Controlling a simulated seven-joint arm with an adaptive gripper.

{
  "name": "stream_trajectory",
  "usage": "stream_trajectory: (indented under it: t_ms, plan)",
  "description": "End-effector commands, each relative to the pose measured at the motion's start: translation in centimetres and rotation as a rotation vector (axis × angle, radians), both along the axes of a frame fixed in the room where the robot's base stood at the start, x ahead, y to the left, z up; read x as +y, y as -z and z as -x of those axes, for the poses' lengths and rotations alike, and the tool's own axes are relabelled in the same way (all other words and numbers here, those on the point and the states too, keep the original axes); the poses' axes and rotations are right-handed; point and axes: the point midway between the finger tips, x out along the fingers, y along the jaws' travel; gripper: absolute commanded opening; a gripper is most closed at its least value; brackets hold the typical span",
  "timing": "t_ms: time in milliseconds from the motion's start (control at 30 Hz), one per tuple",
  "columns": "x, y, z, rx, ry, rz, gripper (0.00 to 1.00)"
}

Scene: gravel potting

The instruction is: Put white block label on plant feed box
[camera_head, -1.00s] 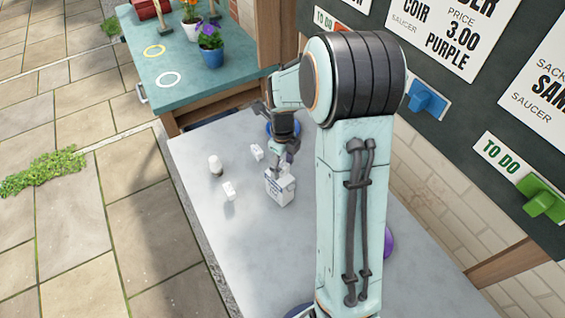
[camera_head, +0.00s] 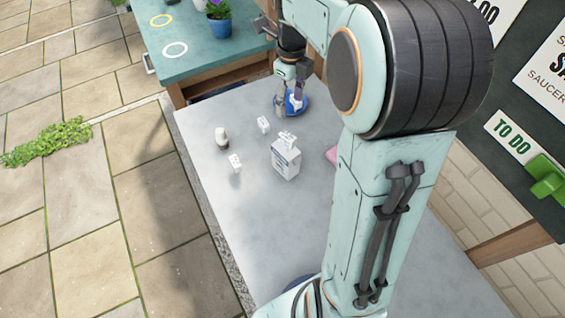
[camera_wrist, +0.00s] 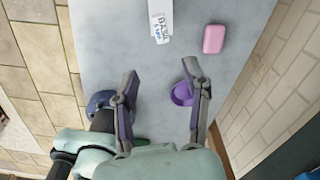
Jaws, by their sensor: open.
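The plant feed box (camera_head: 286,163) is white with blue print and stands upright on the grey table. A small white block label (camera_head: 287,139) with dark print sits on top of it, slightly tilted in appearance. In the wrist view, a white printed object (camera_wrist: 160,20) at the top edge is the box with its label, partly cut off. My gripper (camera_head: 289,98) is beyond the box, over the table's far end near a blue saucer (camera_head: 304,105).
A pink block (camera_wrist: 213,38) and a purple saucer (camera_wrist: 180,94) lie on the table. A teal bench (camera_head: 205,55) adjoins the far end.

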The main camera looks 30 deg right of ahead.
Motion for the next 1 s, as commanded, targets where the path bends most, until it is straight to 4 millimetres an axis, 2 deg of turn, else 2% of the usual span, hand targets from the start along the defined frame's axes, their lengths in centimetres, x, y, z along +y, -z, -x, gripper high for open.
stream_trajectory:
  t_ms: [67,167,267,400,500,600,700,800,1000]
  plan:
    - [0.9,-0.4,0.7,0.000,-0.115,0.003,0.47]
    - [3.0,-1.2,2.8,0.003,-0.427,0.010,0.47]
    - [5.8,-1.9,6.0,0.008,-0.884,0.010,0.47]
    - [9.2,-1.9,11.4,0.003,-1.581,-0.003,0.47]
    - [11.0,-1.4,14.9,-0.014,-2.035,-0.015,0.47]
    - [12.2,-0.6,17.8,-0.040,-2.400,-0.024,0.47]
    - [13.0,0.1,19.6,-0.064,-2.651,-0.029,0.47]
    - [13.3,0.5,20.6,-0.080,-2.784,-0.028,0.47]
    - [13.4,0.6,20.9,-0.086,-2.829,-0.031,0.47]
